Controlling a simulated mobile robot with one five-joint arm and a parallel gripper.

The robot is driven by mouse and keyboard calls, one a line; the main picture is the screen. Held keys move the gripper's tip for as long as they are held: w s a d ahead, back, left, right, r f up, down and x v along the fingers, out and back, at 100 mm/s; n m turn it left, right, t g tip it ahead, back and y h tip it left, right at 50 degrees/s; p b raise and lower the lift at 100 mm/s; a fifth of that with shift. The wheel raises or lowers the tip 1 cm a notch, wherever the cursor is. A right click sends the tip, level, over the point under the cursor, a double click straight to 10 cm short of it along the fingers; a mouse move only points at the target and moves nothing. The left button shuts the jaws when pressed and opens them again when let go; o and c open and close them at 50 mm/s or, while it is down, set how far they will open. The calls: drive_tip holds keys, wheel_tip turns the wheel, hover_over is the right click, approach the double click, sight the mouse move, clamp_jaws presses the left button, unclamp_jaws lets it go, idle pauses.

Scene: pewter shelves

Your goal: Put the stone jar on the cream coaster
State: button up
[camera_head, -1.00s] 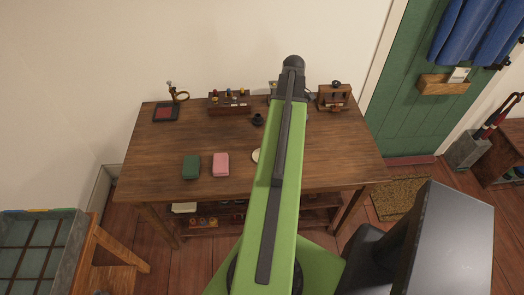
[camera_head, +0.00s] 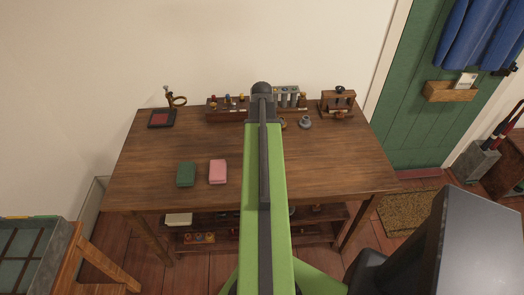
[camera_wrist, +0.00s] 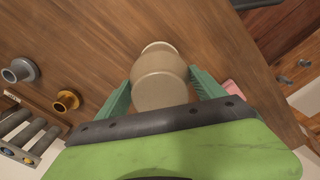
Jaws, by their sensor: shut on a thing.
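The stone jar (camera_wrist: 160,82) is a beige, rounded jar in the wrist view. My gripper (camera_wrist: 163,92) has its green fingers on both sides of the jar and is shut on it. A paler rim shows at the jar's far end; I cannot tell whether it belongs to the jar or to the coaster beneath. The cream coaster cannot be made out for certain now. In the head view my green arm covers the middle of the table and hides the jar and gripper fingers.
The wooden table (camera_head: 330,165) has clear room at right. A green block (camera_head: 186,174) and a pink block (camera_head: 218,171) lie left of my arm. A grey cup (camera_wrist: 20,71) and brass cup (camera_wrist: 67,101) stand near a rack (camera_wrist: 22,135). A stamp stand (camera_head: 338,103) is at the back right.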

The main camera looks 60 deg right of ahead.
drive_tip(key=shift+f, duration=0.2)
drive_tip(key=o, duration=2.1)
drive_tip(key=shift+c, duration=0.2)
drive_tip(key=shift+r, duration=0.1)
wheel_tip(320, 180, up, 12)
drive_tip(key=p, duration=1.2)
drive_tip(key=shift+r+p, duration=0.25)
drive_tip(key=shift+p, duration=0.1)
drive_tip(key=shift+f, duration=0.15)
